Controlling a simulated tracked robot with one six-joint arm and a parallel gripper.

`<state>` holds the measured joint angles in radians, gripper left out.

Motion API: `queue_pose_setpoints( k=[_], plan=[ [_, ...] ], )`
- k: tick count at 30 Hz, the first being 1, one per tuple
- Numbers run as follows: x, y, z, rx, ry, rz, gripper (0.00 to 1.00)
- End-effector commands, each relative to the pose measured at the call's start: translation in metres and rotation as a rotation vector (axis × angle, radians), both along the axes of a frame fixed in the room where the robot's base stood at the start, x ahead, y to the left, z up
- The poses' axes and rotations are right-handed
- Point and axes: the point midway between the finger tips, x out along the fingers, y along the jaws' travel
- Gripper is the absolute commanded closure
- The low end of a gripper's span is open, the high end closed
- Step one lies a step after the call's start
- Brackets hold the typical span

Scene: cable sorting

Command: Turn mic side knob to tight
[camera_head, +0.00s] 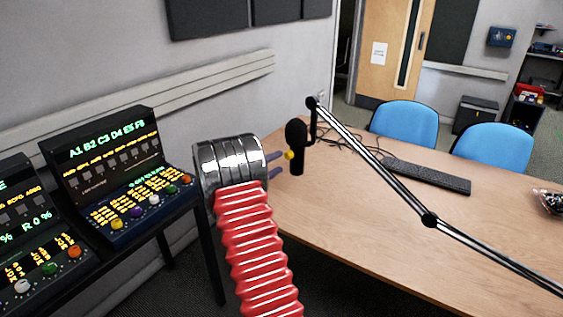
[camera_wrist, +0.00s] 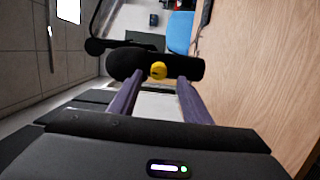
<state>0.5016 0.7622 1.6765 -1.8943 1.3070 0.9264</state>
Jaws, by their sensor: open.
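The black mic (camera_head: 297,140) hangs upright from the end of a jointed boom arm (camera_head: 372,152) at the table's left side. Its yellow side knob (camera_head: 289,155) faces my gripper (camera_head: 275,165). In the wrist view the mic (camera_wrist: 188,66) lies across the picture, and the yellow knob (camera_wrist: 158,70) shows between the tips of my purple fingers (camera_wrist: 153,86). The fingers are open, one on each side of the knob, with visible gaps. I cannot tell whether the tips reach as deep as the knob.
The wooden table (camera_head: 345,220) holds a keyboard (camera_head: 428,176) and loose dark cables (camera_head: 345,143). Two blue chairs (camera_head: 405,123) stand behind it. Control panels (camera_head: 125,180) with coloured knobs stand at the left. The boom arm crosses the table to the lower right.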

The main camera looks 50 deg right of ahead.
Motion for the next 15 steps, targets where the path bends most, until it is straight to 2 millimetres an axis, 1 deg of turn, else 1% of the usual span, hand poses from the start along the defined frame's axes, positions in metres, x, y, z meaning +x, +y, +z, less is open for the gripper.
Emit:
queue_pose_setpoints(
  k=[1, 9, 12, 15],
  plan=[
    [0.002, 0.01, 0.0, 0.001, 0.002, 0.004, 0.56],
    [0.005, 0.057, -0.001, 0.001, 0.001, 0.002, 0.56],
    [0.007, 0.073, -0.001, 0.001, 0.001, 0.002, 0.56],
    [0.007, 0.084, -0.001, 0.001, 0.002, 0.001, 0.56]
  ],
)
